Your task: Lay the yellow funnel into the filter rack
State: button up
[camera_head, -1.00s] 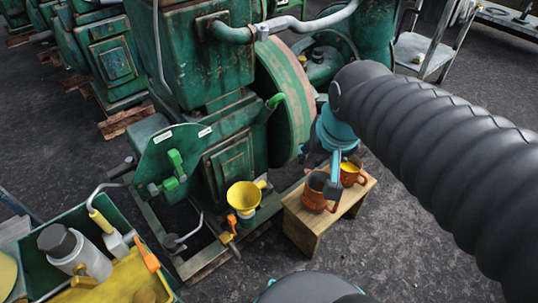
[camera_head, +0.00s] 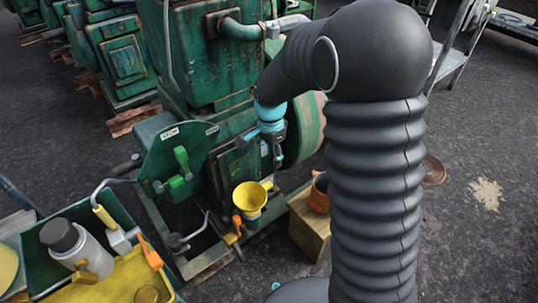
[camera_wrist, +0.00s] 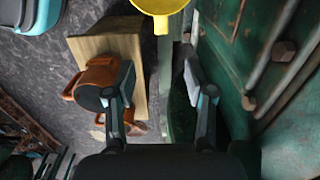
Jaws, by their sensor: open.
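The yellow funnel (camera_head: 250,197) sits mouth up at the foot of the green pump set (camera_head: 210,70), with an orange-handled part just below it. In the wrist view its yellow rim and spout (camera_wrist: 161,12) show at the top edge, beyond my fingertips. My gripper (camera_head: 277,150) is above and slightly right of the funnel, close to the engine's side. In the wrist view my gripper (camera_wrist: 158,80) has its two fingers apart, with nothing between them. I cannot make out a filter rack for certain in either view.
A wooden stool (camera_head: 308,232) with copper-orange mugs (camera_head: 319,195) stands right of the funnel, partly hidden by my arm.

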aim_at(269, 183)
notch_tip(269, 183, down, 15)
jog(key=shift+w+a+r+b, duration=0.1)
jog(key=shift+r+b, duration=0.1)
jog(key=shift+b, duration=0.55)
jog(key=shift+r, duration=0.1)
grip_shut()
